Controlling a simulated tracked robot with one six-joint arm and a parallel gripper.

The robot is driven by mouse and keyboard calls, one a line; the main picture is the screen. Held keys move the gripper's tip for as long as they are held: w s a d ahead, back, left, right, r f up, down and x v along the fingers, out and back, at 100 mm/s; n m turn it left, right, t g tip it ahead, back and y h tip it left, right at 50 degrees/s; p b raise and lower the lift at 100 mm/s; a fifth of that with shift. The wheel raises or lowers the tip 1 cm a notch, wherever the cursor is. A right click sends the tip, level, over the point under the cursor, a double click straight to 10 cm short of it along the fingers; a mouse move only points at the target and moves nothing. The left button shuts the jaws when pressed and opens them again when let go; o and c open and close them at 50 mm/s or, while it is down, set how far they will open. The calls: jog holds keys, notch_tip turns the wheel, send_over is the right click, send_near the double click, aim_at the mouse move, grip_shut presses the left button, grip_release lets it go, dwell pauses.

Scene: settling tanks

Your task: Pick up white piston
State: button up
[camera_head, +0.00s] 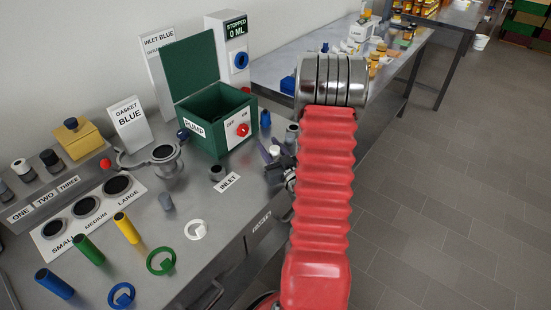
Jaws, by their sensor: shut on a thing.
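My gripper (283,166) is at the right edge of the near bench, beside my red arm, which hides part of it. Its jaws are shut on a small whitish piece (275,151), which looks like the white piston. Most of that piece is hidden or too small to make out.
A green pump box (203,133) with its lid up stands behind the gripper. A grey inlet socket (217,174), a metal cup (165,162) and a white ring (196,230) are to the left. Floor (430,190) is clear at right.

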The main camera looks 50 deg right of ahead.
jog(key=shift+r, duration=0.1)
jog(key=shift+r, duration=4.9)
